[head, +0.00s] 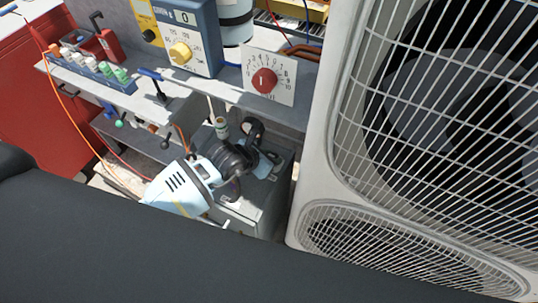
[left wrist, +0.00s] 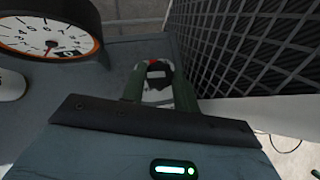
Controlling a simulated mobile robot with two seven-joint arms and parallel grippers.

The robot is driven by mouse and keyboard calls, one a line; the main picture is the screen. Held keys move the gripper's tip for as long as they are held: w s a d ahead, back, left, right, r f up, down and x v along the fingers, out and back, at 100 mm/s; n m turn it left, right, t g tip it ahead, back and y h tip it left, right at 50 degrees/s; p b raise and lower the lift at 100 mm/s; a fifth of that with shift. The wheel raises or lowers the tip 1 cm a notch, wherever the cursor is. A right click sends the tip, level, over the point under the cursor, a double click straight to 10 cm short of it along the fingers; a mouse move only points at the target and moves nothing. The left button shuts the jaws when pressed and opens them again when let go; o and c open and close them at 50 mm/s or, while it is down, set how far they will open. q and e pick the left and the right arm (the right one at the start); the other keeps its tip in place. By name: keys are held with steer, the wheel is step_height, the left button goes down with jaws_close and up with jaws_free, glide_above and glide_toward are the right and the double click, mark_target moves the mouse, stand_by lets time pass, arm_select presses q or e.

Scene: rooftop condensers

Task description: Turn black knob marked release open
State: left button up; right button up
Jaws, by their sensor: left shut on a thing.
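My left gripper (head: 264,168) reaches in beside a grey box at the foot of the bench, left of the big condenser. The left wrist view shows its two dark green fingers (left wrist: 157,90) on either side of a small black knob (left wrist: 157,74) with a red mark above it and a white plate around it. The fingers are shut on the knob. In the head view the gripper hides the knob, and I cannot read its marking. My right gripper is not in view.
A round gauge (left wrist: 48,30) stands close left of the gripper. The condenser (head: 318,180) with its wire grille (head: 440,100) stands close on the right. A grey bench (head: 225,88) holds a red knob (head: 264,80) on a white dial plate and a blue meter (head: 190,40).

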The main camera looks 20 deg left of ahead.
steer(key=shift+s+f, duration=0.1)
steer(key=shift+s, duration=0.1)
arm_select(q)
steer(key=o, duration=1)
steer(key=p+v, duration=0.1)
steer(key=v, duration=0.5)
steer(key=shift+s+a+r, duration=0.1)
steer(key=shift+r, duration=0.05)
steer(key=shift+s+a+r, duration=0.15)
steer(key=shift+s+r, duration=0.1)
steer(key=shift+s+a+r, duration=0.1)
steer(key=shift+s+r, duration=0.1)
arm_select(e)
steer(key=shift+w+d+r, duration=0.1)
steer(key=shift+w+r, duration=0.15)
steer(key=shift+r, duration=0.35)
